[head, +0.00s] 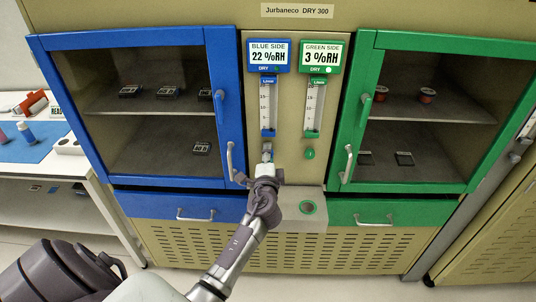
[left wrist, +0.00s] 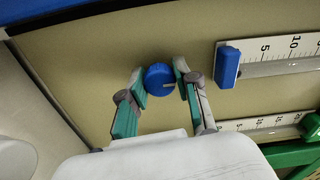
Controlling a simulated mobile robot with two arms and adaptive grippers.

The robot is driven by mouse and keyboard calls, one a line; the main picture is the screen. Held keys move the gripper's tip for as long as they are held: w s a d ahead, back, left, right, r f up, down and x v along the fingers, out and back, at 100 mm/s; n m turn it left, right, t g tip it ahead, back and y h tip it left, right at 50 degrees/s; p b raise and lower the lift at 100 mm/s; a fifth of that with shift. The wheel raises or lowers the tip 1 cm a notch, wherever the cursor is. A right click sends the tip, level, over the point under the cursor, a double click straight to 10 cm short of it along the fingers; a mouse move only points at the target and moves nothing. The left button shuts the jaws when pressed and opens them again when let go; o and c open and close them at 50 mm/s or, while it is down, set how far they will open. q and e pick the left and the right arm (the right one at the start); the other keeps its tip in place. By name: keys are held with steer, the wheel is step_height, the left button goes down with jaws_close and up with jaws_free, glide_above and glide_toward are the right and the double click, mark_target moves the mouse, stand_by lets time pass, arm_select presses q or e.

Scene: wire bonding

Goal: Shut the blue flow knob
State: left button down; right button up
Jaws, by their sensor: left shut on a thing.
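The blue flow knob (left wrist: 159,80) sits on the beige panel, with a pale mark on its face, in the left wrist view. My left gripper (left wrist: 161,77) has one finger on each side of the knob and is shut on it. In the head view my left gripper (head: 267,154) reaches up to the panel below the blue flow meter (head: 268,105) and mostly hides the knob. The blue side display (head: 268,56) reads 22 %RH. My right gripper is not in view.
The green knob (head: 310,153) and green flow meter (head: 314,104) are just to the right. The blue door (head: 132,40) and green door (head: 365,70) are closed, their handles flanking the panel. A box with a green ring (head: 316,213) sticks out below.

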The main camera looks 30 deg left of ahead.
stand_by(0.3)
arm_select(q)
steer(key=c, duration=0.8)
jaws_free()
steer(key=v, duration=1.2)
